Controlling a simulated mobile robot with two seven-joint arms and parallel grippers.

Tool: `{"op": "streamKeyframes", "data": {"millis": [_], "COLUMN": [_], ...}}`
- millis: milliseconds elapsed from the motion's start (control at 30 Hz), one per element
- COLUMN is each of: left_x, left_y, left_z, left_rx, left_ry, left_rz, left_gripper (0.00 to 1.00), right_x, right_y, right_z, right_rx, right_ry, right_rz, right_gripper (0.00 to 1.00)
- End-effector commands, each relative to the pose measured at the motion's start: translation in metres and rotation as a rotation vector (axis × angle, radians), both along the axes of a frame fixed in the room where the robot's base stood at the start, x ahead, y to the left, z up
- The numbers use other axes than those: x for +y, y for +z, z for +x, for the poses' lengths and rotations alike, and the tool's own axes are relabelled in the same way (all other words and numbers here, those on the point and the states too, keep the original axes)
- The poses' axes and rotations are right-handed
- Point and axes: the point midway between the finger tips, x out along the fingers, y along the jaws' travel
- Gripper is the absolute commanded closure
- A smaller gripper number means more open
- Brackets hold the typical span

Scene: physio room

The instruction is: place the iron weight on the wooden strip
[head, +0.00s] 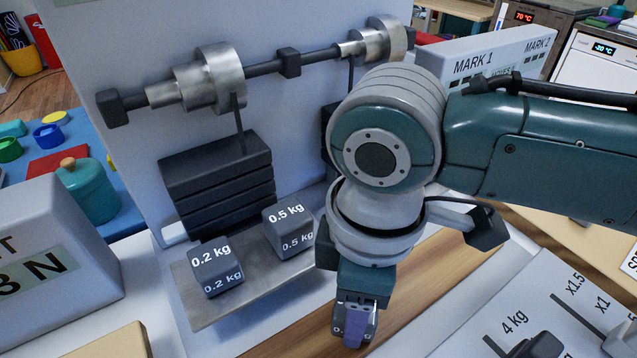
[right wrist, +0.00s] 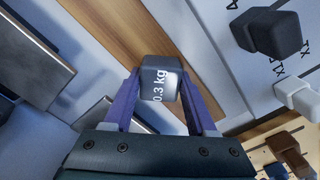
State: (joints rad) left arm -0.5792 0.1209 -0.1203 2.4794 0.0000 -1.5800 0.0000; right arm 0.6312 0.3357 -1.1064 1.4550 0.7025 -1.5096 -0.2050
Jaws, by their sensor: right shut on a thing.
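A dark grey iron weight marked 0.3 kg (right wrist: 160,82) is between the purple fingers of my right gripper (right wrist: 160,95), which is shut on it. I cannot tell whether the weight touches the strip. My left gripper is not in view.
A metal plate (head: 205,318) left of the strip bears weights marked 0.2 kg (head: 217,270) and 0.5 kg (head: 288,228). Stacked dark plates (head: 215,185) hang behind it under a metal shaft (head: 265,68). A white panel with a 4 kg label (head: 480,325) and dark sliders lies to the right.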

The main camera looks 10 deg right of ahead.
Motion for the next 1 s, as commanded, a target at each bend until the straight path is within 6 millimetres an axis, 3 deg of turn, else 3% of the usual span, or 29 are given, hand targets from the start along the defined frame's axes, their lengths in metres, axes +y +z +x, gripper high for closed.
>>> {"op": "streamKeyframes", "data": {"millis": [167,200,467,767,1000], "left_x": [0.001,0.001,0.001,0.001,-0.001], "left_y": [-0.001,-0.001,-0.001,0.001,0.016], "left_z": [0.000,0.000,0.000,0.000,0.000], "left_rx": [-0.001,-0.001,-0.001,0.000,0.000], "left_ry": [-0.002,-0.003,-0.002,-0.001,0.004], "left_rz": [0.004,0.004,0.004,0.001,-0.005], "left_gripper": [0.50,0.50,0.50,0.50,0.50], "right_x": [0.000,0.000,0.000,0.000,0.001], "right_y": [-0.003,-0.003,-0.003,0.002,0.045], "right_z": [0.000,0.000,0.000,0.000,0.001], "right_rx": [0.000,0.000,0.000,0.000,-0.003], "right_ry": [-0.001,-0.001,0.000,0.000,0.001], "right_rz": [0.001,0.000,0.000,0.000,0.003], "right_gripper": [1.00,0.42,0.13,0.13,0.13]}}
